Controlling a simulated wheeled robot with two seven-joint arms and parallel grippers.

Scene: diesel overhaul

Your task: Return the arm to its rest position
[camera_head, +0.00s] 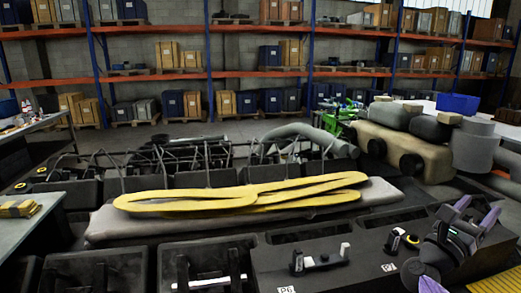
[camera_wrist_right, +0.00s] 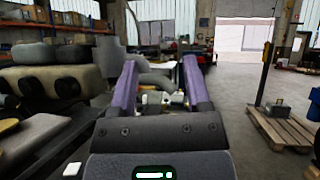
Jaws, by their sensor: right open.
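My right gripper (camera_head: 476,210) is at the lower right of the head view, with two purple fingers pointing up and away. In the right wrist view my right gripper (camera_wrist_right: 160,72) shows its fingers spread apart, with nothing held between them. It hangs near the right end of the dark engine block (camera_head: 330,262), and I cannot tell the exact gap. My left arm and gripper are not in view.
Yellow gaskets (camera_head: 240,197) lie on a grey cover on the engine. Tan and grey tanks (camera_head: 405,140) stand at right. Small parts (camera_head: 320,258) sit on the block. A wooden pallet (camera_wrist_right: 285,128) and open floor (camera_wrist_right: 228,100) show in the wrist view.

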